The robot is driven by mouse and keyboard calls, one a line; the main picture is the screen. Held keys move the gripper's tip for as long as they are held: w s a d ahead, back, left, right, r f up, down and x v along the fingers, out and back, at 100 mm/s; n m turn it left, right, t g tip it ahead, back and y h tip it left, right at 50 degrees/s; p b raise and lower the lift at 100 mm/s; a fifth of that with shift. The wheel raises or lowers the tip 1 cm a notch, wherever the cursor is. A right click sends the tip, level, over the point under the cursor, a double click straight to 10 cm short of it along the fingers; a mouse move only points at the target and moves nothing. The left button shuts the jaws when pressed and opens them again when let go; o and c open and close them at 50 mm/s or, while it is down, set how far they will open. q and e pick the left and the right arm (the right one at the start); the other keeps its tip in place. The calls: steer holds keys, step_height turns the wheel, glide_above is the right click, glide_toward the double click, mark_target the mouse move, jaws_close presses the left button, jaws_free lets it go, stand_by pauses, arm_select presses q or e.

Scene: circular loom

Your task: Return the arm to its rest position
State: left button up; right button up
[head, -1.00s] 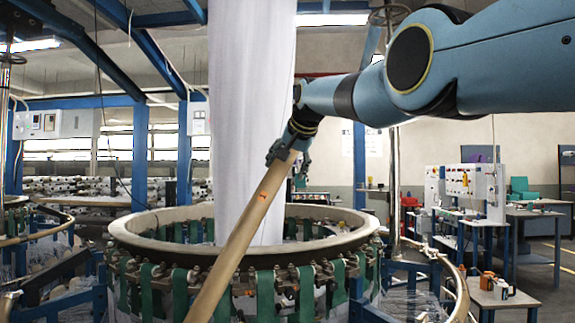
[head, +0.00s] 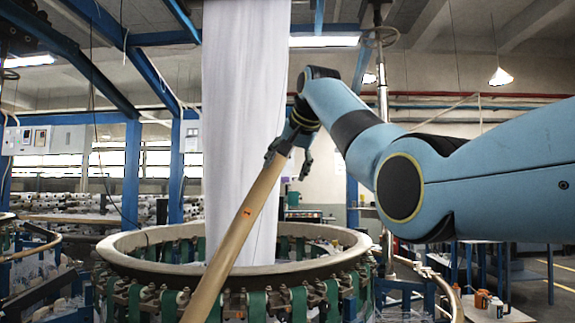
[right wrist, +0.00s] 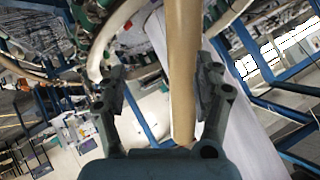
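A long tan pole (head: 240,232) with an orange mark slants from the lower middle of the head view up to my right gripper (head: 289,158). In the right wrist view the pole (right wrist: 183,70) lies between the two fingers of my right gripper (right wrist: 161,72). The fingers stand wide apart. A clear gap shows between the pole and the left finger, and the pole is close to the right finger; I cannot tell whether they touch. My right arm comes in from the right, raised and bent. My left gripper is not in view.
The circular loom (head: 120,243) with its pale ring and green straps stands below and behind the pole. White fabric (head: 240,120) hangs down into its middle. A blue frame post (head: 131,170) stands at left. A small table with bottles (head: 482,300) is at lower right.

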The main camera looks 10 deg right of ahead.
stand_by(0.5)
